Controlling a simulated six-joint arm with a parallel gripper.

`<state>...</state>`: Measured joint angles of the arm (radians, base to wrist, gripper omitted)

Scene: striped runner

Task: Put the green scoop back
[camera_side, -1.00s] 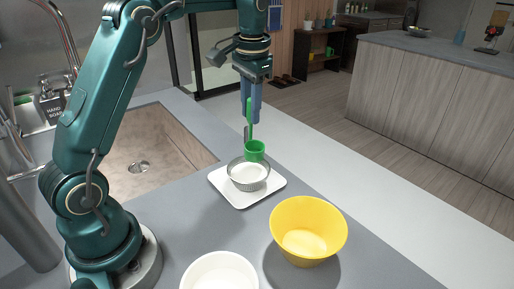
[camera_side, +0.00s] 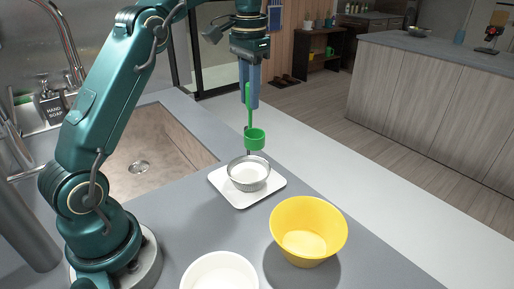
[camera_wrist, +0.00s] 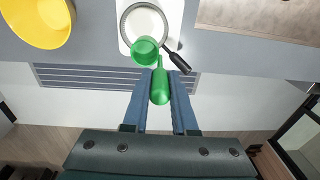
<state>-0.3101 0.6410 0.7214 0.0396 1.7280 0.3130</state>
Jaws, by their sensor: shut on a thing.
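The green scoop (camera_side: 255,139) hangs upright, cup down, with its handle held in my gripper (camera_side: 252,98). In the side view its cup is a little above the far rim of a round sieve-like bowl (camera_side: 248,175) with white contents or a white bottom, on a white tray (camera_side: 233,200). In the wrist view my gripper (camera_wrist: 160,84) is shut on the green handle, and the scoop's cup (camera_wrist: 145,50) overlaps the sieve's rim. The sieve's black handle (camera_wrist: 175,58) points out beside it. What the sieve holds is hard to tell.
A yellow bowl (camera_side: 308,225) and a white bowl (camera_side: 219,275) stand on the grey counter (camera_side: 240,235) nearer the camera. A sink (camera_side: 150,150) with taps and a soap bottle (camera_side: 50,106) is at the left. The counter right of the tray is clear.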

